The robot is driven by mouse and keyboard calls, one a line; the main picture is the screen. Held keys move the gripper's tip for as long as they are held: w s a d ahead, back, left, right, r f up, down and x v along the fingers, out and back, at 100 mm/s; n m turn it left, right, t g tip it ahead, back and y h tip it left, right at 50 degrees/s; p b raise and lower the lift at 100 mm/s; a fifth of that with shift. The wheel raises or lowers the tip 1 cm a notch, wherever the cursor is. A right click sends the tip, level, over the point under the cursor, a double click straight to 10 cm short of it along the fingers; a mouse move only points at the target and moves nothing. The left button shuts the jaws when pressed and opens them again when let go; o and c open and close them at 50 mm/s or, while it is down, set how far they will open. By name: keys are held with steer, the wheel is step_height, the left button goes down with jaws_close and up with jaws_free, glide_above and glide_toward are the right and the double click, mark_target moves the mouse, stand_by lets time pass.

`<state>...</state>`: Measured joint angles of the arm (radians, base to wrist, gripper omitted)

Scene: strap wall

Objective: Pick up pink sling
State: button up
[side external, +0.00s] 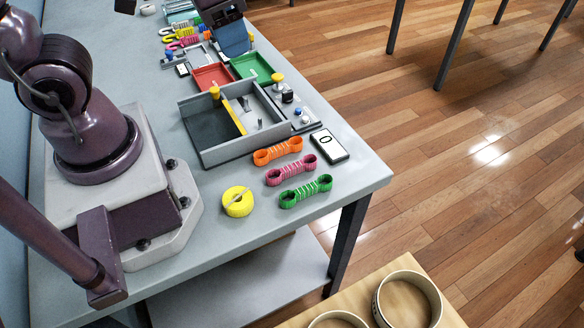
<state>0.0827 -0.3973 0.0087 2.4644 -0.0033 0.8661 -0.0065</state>
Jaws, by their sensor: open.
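A pink sling (291,170) with two looped ends and a wrapped middle lies flat on the grey table near its front right corner. It lies between an orange sling (278,151) and a green sling (305,191), apart from both. Another pink looped piece (184,43) lies among coloured straps at the back.
A yellow roll (237,201) sits left of the green sling. The table's front edge is close to the slings.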

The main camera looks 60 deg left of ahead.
steer(key=w+d+f+g, duration=0.2)
steer(key=f, duration=0.5)
steer(key=w+d+f+g, duration=0.1)
steer(key=w+f, duration=0.2)
steer(key=f, duration=0.5)
glide_above(288, 168)
steer(key=shift+n+t, duration=0.3)
steer(key=shift+n, duration=0.1)
step_height(288, 168, down, 7)
steer(key=shift+s, duration=0.15)
steer(key=shift+f, duration=3.2)
steer(key=shift+c, duration=0.2)
jaws_close()
